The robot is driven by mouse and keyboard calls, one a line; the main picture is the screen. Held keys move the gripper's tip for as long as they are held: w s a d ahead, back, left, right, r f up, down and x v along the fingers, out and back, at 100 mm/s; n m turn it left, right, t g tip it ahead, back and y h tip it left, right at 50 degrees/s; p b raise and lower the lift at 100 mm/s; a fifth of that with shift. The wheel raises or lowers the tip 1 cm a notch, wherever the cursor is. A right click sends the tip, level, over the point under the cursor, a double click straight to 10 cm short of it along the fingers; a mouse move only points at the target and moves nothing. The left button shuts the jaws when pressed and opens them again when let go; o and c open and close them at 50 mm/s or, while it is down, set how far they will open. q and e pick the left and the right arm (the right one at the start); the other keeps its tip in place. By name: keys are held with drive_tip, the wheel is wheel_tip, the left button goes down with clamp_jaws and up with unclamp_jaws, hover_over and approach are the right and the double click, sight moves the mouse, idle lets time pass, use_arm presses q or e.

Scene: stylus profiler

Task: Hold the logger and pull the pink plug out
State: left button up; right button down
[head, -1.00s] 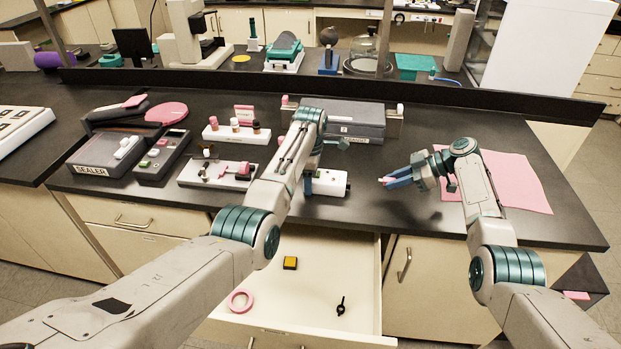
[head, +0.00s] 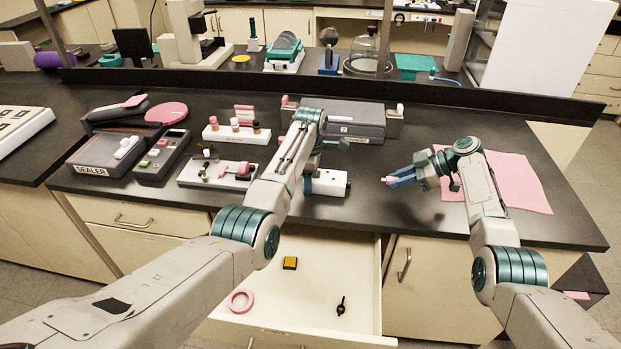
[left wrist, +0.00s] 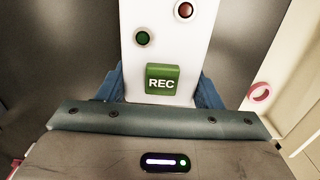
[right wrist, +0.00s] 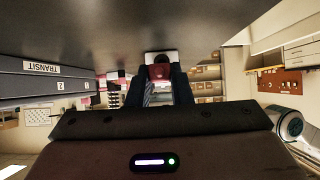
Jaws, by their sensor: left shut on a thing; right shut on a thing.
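The logger (head: 332,183) is a white box near the bench's front edge. The left wrist view shows its face (left wrist: 158,45) with a green REC key, a green button and a red button. My left gripper (head: 309,183) is shut on the logger, a blue finger on each side. The pink plug (head: 386,180) is in my right gripper (head: 397,179), to the right of the logger with a clear gap between them. In the right wrist view the plug (right wrist: 160,72) is reddish with a pale end, between the shut fingers. My left arm hides part of the logger.
Behind the logger stands a grey TRANSIT case (head: 350,120). A white fixture (head: 217,174) with pink parts is to the left, near the sealer (head: 103,155). A pink mat (head: 510,180) lies right. An open drawer (head: 320,270) is below the bench edge.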

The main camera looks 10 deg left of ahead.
use_arm(q)
drive_tip(key=o, duration=1.8)
drive_tip(key=shift+c, duration=0.2)
